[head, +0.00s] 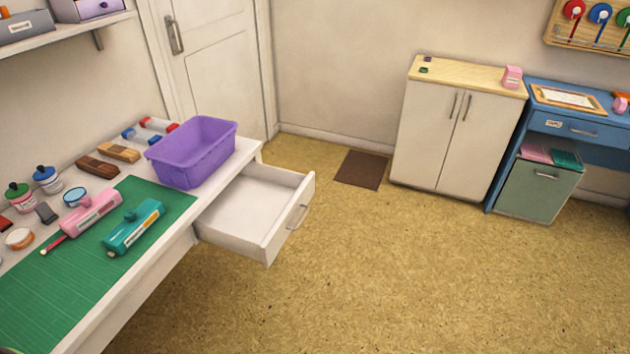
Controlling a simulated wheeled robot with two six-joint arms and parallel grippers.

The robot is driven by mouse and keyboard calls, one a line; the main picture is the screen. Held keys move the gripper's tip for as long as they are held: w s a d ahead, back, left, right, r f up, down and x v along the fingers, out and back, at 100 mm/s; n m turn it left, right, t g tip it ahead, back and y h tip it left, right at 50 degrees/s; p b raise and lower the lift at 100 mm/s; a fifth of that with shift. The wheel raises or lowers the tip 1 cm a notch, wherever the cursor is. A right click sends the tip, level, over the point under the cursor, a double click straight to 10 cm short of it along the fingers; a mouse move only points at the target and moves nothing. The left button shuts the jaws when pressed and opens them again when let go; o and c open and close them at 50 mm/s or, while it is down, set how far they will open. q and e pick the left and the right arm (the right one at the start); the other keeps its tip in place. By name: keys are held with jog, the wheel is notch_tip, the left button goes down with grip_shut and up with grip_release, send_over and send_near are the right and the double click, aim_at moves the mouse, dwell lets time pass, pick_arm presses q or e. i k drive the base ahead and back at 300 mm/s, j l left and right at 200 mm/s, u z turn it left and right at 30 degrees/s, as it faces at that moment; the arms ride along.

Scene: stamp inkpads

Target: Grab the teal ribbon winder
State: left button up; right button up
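A teal device (134,228) with a small knob on top and a pale label on its side lies on the green cutting mat (50,295) on the white desk at the left. It looks like the teal ribbon winder, though its details are small. A pink device (92,213) of similar shape lies beside it, to its left. Neither of my grippers is in view.
A purple bin (192,152) stands on the desk behind the mat. Ink bottles (46,179) and brown blocks (97,166) sit near the wall. An open, empty-looking drawer (255,208) juts from the desk. The floor (370,270) is clear before the white cabinet (440,140) and blue desk (572,122).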

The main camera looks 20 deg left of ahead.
aim_at(124, 235)
jog(key=u, duration=1.8)
jog(key=i+l+u, duration=0.1)
jog(key=u, duration=0.3)
jog(key=l+u, duration=0.35)
jog(key=i+l+u, duration=0.1)
jog(key=u, duration=0.3)
